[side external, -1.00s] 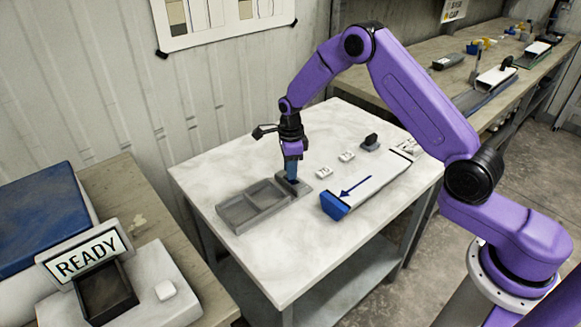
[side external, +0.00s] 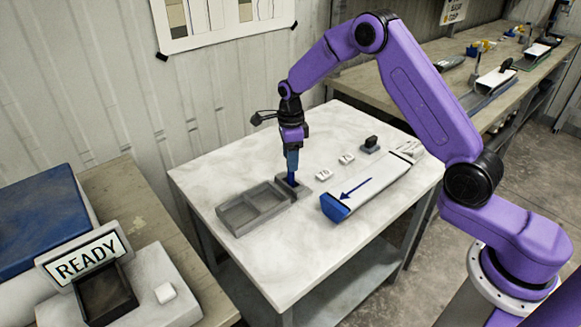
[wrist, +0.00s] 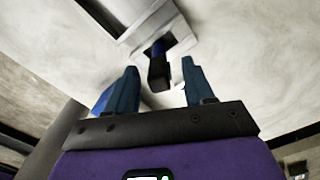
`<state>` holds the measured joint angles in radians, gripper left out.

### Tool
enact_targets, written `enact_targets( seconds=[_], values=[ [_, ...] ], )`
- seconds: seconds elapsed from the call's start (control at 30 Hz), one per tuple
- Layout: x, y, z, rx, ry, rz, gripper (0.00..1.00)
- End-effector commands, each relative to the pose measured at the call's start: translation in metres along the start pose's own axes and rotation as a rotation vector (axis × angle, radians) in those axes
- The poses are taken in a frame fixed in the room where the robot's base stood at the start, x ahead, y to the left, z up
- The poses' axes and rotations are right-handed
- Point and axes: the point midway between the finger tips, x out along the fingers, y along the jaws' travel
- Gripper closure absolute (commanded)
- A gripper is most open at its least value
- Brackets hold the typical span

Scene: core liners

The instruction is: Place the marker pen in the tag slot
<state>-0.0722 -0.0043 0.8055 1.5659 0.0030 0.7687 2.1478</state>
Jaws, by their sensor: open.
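The marker pen (side external: 291,179) stands in the tag slot (side external: 303,189), a small grey socket at the right end of the grey tray (side external: 238,228). In the wrist view the pen (wrist: 158,70) is blue with a black end towards me, and its other end is inside the square opening of the slot (wrist: 185,42). My gripper (side external: 291,165) is right above the slot, pointing down. In the wrist view its two blue fingers (wrist: 160,66) are open, one on each side of the pen, with visible gaps. Exact pen tilt is hard to tell.
A white core liner (side external: 375,187) with a blue end cap and arrow lies to the right. A READY sign (side external: 85,257) stands on the left bench. The table's front is clear.

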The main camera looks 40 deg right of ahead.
Motion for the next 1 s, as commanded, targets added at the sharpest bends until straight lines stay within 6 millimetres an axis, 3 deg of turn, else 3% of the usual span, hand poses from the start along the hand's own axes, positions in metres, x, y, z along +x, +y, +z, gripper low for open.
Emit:
enact_targets(
  seconds=[0.1, 0.3, 0.5, 0.73, 0.87, 1.0],
  values=[
    [-0.026, -0.001, 0.001, 0.0, -0.003, -0.005, 0.47],
    [-0.057, -0.001, 0.0, 0.0, -0.002, -0.003, 0.47],
    [-0.071, 0.0, 0.0, 0.0, 0.0, 0.0, 0.47],
    [-0.073, 0.003, 0.001, -0.023, 0.0, 0.0, 0.47],
    [-0.082, 0.018, 0.007, -0.16, -0.001, -0.002, 0.47],
    [-0.099, 0.053, 0.014, -0.448, -0.003, -0.006, 0.47]
  ],
)
